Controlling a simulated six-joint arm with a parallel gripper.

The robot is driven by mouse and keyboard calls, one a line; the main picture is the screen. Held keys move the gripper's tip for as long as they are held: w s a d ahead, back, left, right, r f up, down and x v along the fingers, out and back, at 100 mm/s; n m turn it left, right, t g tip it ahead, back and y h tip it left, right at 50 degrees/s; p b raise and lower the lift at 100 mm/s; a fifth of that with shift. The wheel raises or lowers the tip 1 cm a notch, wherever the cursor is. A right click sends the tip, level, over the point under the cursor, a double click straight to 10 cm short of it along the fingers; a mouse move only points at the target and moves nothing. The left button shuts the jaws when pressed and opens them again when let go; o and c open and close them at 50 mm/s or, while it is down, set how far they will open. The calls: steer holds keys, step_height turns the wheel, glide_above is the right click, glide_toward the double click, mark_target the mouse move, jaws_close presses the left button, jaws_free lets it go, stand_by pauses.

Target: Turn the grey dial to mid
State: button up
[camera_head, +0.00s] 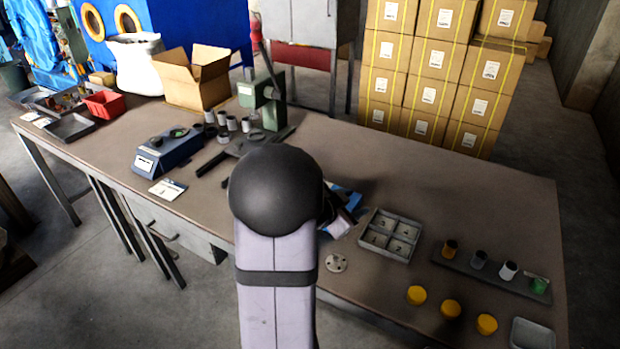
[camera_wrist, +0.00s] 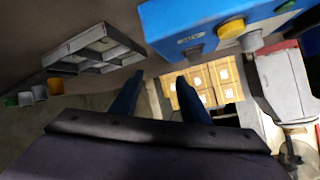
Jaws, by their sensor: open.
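A blue control box (camera_wrist: 160,18) fills the top of the wrist view. Its near side carries a small label, a yellow button (camera_wrist: 230,28), a dark grey knob (camera_wrist: 190,54) and a lighter grey knob (camera_wrist: 252,41). I cannot tell which knob is the grey dial, nor read its setting. My gripper (camera_wrist: 160,88) is open and empty, its two dark fingers apart from the box. In the head view, my arm hides most of the blue box (camera_head: 347,194) and my gripper is not clearly visible.
A grey compartment tray (camera_head: 362,243) lies right of my arm on the table; it also shows in the wrist view (camera_wrist: 92,48). A holder of cylinders (camera_head: 455,267) and yellow discs (camera_head: 450,308) lie farther right. A green press (camera_head: 262,95) and a blue scale (camera_head: 170,150) stand left.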

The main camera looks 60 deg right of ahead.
steer(key=w+n, duration=0.1)
steer(key=w+n+t, duration=0.1)
steer(key=w, duration=0.1)
steer(key=w+r+n+h+p, duration=0.1)
steer(key=w+n, duration=0.1)
steer(key=shift+a+r+t, duration=0.1)
steer(key=shift+a+t, duration=0.1)
steer(key=shift+t, duration=0.1)
steer(key=w+a+n, duration=0.1)
steer(key=w, duration=0.1)
steer(key=w+a+n+t, duration=0.1)
steer(key=w, duration=0.2)
steer(key=w+n+t+p, duration=0.1)
steer(key=w+n, duration=0.1)
steer(key=shift+w+a+r, duration=0.1)
steer(key=shift+w+a, duration=0.45)
steer(key=shift+w, duration=0.25)
steer(key=shift+x, duration=3.7)
jaws_close()
steer(key=shift+w+r+p, duration=0.1)
steer(key=shift+p, duration=0.25)
